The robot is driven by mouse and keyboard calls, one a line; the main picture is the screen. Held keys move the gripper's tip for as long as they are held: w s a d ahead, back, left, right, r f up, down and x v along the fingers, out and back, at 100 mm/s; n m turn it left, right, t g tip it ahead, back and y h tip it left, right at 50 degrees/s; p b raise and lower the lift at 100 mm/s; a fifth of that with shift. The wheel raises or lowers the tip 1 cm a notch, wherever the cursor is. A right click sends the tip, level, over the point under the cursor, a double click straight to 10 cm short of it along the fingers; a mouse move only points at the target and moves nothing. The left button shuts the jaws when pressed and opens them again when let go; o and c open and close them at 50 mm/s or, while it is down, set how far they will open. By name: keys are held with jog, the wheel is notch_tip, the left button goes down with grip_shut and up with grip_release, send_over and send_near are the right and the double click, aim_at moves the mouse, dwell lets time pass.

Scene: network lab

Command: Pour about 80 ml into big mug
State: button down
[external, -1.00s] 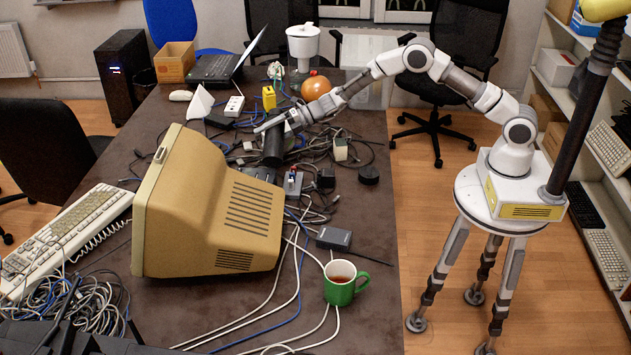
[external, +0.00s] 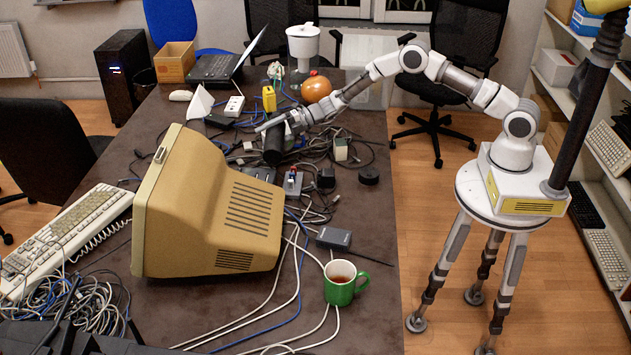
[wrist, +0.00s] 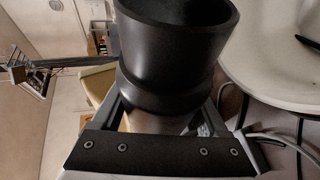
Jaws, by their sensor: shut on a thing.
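My gripper (external: 283,124) is at the end of the outstretched arm, over the cluttered middle of the table. It is shut on a black cylindrical vessel (external: 272,148), which hangs behind the beige monitor. In the wrist view the same black vessel (wrist: 175,50) fills the upper middle, its wide rim near the top edge; its contents are hidden. A green mug (external: 337,295) with a white inside and reddish-brown liquid stands upright at the table's near right, well apart from my gripper. I cannot tell whether it is the big mug.
A beige monitor (external: 215,215) blocks part of the table. Tangled cables and adapters lie around my gripper. An orange round object (external: 316,89) and a white jug (external: 303,45) stand farther back. A large pale rounded surface (wrist: 270,65), unclear, is close beside the vessel in the wrist view.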

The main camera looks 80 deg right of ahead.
jog(key=shift+r, duration=0.2)
jog(key=shift+a+m, duration=0.15)
jog(key=shift+m, duration=0.15)
dwell(0.4)
jog(key=shift+r+p, duration=0.25)
jog(key=shift+p, duration=0.25)
dwell(1.4)
jog(key=shift+f+b, duration=0.4)
jog(key=shift+a+n+b, duration=0.2)
jog(key=shift+n+b, duration=0.4)
jog(key=shift+a+r+n+h, duration=0.2)
jog(key=shift+r+n+h, duration=0.1)
jog(key=shift+r+h, duration=0.15)
jog(key=shift+r, duration=0.1)
jog(key=shift+a+r+n+h+b, duration=0.3)
jog(key=shift+r+h+b, duration=0.05)
jog(key=shift+b, duration=0.25)
